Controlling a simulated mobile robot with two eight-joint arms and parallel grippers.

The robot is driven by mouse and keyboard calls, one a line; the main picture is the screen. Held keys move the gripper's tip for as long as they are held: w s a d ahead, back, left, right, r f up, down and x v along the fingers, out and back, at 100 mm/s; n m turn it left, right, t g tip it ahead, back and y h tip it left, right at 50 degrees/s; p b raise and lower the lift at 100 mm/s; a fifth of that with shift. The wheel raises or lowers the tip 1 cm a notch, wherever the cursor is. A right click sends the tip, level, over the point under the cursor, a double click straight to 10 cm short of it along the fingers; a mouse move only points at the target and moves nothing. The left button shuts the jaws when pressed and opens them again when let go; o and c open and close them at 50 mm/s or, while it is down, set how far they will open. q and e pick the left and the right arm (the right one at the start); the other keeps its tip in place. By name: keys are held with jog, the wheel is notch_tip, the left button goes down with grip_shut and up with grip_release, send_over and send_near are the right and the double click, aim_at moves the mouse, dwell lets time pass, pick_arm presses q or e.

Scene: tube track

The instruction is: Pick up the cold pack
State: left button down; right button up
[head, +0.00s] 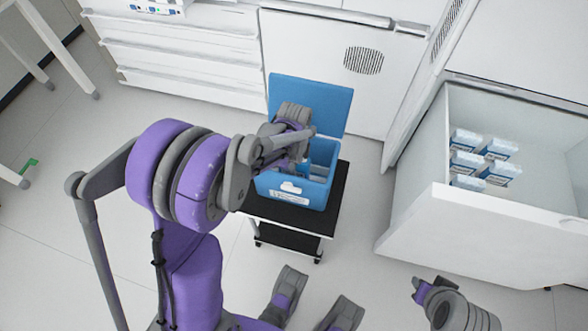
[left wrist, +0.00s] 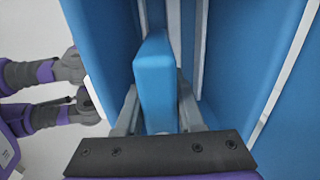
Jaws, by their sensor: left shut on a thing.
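The cold pack is a flat blue slab (left wrist: 155,82) standing upright inside the blue cooler box, seen in the left wrist view. My left gripper (left wrist: 158,115) is shut on the cold pack, with one grey finger on each side of it. In the head view my left gripper (head: 296,150) reaches down into the open blue cooler box (head: 297,190) and hides the cold pack. The end of my right arm (head: 420,290) shows at the lower right, away from the box; its fingers are too unclear to read.
The box stands on a small black-topped cart (head: 338,190), its blue lid (head: 330,100) raised at the back. Light dividers (left wrist: 197,60) stand close beside the pack. An open white drawer (head: 470,215) at the right holds several blue-and-white boxes (head: 465,140). White cabinets are behind.

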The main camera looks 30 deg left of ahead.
pick_arm(q)
notch_tip(320, 180, up, 14)
jog(key=p, duration=0.2)
jog(key=shift+r+p, duration=0.1)
jog(key=shift+p, duration=0.3)
dwell(0.5)
